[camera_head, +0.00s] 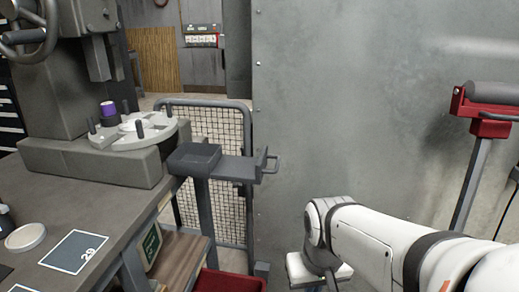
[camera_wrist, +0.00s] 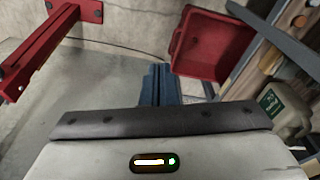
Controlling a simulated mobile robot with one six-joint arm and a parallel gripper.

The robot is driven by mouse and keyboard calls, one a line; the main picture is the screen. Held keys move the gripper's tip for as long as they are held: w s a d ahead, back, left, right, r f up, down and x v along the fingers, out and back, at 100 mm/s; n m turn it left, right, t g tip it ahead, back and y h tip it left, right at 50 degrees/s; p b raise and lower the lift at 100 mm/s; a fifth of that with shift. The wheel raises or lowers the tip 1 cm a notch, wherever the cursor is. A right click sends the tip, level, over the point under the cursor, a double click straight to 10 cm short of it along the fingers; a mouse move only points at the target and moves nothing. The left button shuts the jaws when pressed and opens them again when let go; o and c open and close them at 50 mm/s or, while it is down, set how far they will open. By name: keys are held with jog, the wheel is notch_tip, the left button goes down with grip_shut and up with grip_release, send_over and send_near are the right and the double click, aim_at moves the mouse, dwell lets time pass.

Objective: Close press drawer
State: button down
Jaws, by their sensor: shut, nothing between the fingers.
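The press drawer (camera_head: 243,168) is a dark grey tray beside the press (camera_head: 95,160) at the left of the head view. It sticks out to the right from its grey housing (camera_head: 194,156), so it stands open. Its thin handle (camera_head: 271,163) is at the right end. My gripper is at the bottom of the head view, below and to the right of the handle and apart from it; its fingertips are cut off there. In the wrist view the fingers of my gripper (camera_wrist: 160,80) are together, with nothing between them. The drawer cannot be made out surely in the wrist view.
A red bin (camera_wrist: 212,45) stands on the floor under the drawer side. A red roller stand (camera_head: 488,112) is at the right. A large grey wall panel (camera_head: 350,90) stands behind my arm. A mesh gate (camera_head: 230,125) is behind the drawer. The workbench (camera_head: 100,200) edge is at left.

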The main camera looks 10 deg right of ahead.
jog(key=w+d+r+m+y+p, duration=0.2)
jog(key=w+d+r+m+p, duration=0.2)
jog(key=w+r+m+p, duration=0.4)
jog(key=w+d+r+m+y+p, duration=0.3)
jog(key=w+r+m+p, duration=0.35)
jog(key=w, duration=0.25)
jog(key=w+d+r+m+y+p, duration=0.2)
jog(key=w+d+r+m+p, duration=0.2)
jog(key=w+r+m+p, duration=0.35)
jog(key=w+a+f+p, duration=0.1)
jog(key=w+a+f, duration=0.3)
jog(key=a+f, duration=0.4)
jog(key=shift+w+a+f+n+t+p, duration=0.15)
jog(key=shift+a+f+n+t+p, duration=0.2)
jog(key=shift+a, duration=0.7)
jog(key=shift+r, duration=0.1)
